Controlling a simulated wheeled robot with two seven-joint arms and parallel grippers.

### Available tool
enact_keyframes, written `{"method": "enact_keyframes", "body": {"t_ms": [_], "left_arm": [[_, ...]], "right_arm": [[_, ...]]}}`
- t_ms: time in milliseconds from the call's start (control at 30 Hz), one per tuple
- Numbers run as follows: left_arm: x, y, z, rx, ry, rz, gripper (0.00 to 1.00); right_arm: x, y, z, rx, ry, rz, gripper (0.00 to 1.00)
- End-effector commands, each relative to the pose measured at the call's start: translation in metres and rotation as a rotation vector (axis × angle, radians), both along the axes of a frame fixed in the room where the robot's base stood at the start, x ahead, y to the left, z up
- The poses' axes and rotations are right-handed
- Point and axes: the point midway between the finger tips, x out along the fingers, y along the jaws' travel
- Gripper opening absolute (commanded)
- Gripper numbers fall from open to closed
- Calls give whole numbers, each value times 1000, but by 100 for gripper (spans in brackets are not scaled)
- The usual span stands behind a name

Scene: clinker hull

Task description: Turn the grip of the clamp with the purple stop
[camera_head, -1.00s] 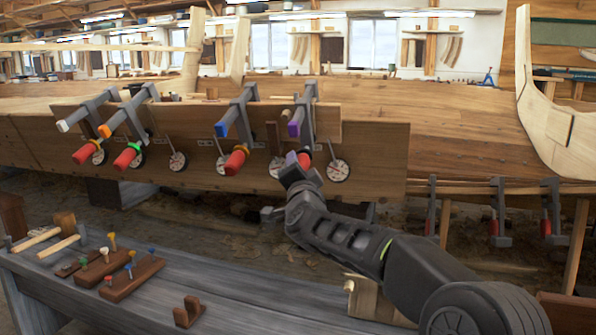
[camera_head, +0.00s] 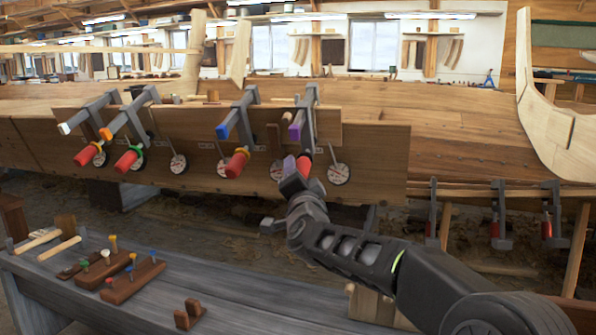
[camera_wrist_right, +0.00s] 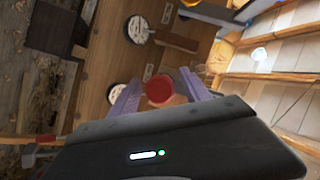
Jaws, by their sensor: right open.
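The clamp with the purple stop (camera_head: 295,132) is the rightmost of the row on the planked hull. Its red grip (camera_head: 304,167) points out toward me. My right gripper (camera_head: 297,168) is at this grip, seen partly from behind. In the right wrist view the red grip (camera_wrist_right: 160,87) shows end-on between the two spread, purplish fingers (camera_wrist_right: 160,92). The gripper is open, with no clear contact on either side. The dark gripper body hides the near part of the scene there. My left gripper is not in view.
To the left are other clamps with a blue stop (camera_head: 222,131), an orange stop (camera_head: 106,133) and a white stop (camera_head: 65,128). A round dial (camera_head: 339,174) sits just right of the grip. A grey bench (camera_head: 235,275) with pegs and mallets stands below.

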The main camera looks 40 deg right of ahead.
Motion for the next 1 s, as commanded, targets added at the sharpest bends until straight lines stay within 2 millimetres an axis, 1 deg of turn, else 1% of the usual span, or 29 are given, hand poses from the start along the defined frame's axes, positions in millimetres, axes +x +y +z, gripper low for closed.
{"method": "enact_keyframes", "body": {"t_ms": [33, 200, 333, 467, 1000], "left_arm": [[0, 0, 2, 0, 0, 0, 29], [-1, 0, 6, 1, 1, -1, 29], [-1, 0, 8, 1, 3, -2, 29], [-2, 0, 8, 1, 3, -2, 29], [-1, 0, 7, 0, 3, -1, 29]], "right_arm": [[-8, 5, 0, 1, 0, 2, 56], [-31, 19, -3, 1, -1, 2, 56], [-42, 26, -6, 1, 0, 2, 56], [-44, 28, -8, 1, 1, 2, 56], [-44, 27, -8, 0, 1, 2, 56]]}}
